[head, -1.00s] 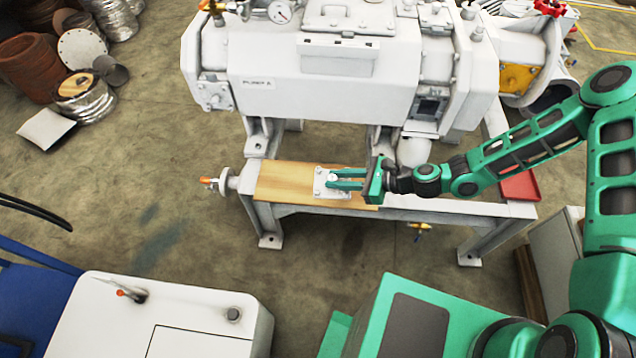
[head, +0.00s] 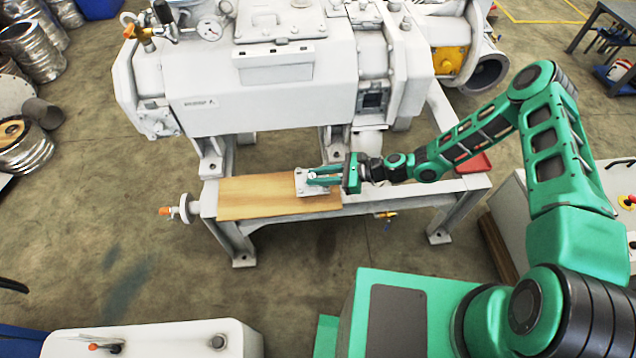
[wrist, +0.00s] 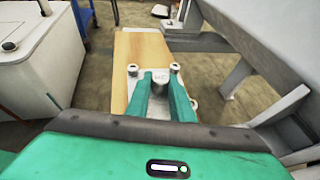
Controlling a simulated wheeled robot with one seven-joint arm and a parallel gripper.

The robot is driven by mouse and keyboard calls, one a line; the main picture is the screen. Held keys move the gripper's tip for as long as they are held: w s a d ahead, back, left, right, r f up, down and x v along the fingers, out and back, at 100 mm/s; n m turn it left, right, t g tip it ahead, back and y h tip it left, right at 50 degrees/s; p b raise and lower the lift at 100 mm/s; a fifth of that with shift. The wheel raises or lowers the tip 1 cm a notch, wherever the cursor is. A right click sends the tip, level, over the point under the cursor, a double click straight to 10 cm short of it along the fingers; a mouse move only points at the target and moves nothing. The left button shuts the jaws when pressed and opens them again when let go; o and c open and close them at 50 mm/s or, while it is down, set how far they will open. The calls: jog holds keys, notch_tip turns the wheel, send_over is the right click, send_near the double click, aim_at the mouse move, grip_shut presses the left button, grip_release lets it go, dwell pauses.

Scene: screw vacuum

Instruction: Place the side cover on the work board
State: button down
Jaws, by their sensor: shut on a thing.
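The side cover (head: 302,184) is a small white square plate with a raised knob in the middle and bolts at its corners. My gripper (head: 316,177) is shut on its knob, reaching in from the right. The wooden work board (head: 252,195) lies on the white frame in front of the pump. The cover is over the right part of the board; I cannot tell whether it touches it. In the wrist view the cover (wrist: 133,107) shows between and beside the green fingers (wrist: 160,92), with the board (wrist: 143,48) beyond it. The fingers hide part of the cover.
The large white pump (head: 270,80) stands right behind the board. A red tray (head: 473,163) sits on the frame at the right. A valve with an orange handle (head: 168,211) sticks out at the frame's left end. The board's left part is bare.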

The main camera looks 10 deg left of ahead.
jog(key=shift+w+f, duration=0.1)
jog(key=shift+w, duration=0.05)
jog(key=shift+f, duration=2)
jog(key=c, duration=1.5)
grip_release()
jog(key=shift+c, duration=0.2)
jog(key=v, duration=1.2)
jog(key=shift+d, duration=0.1)
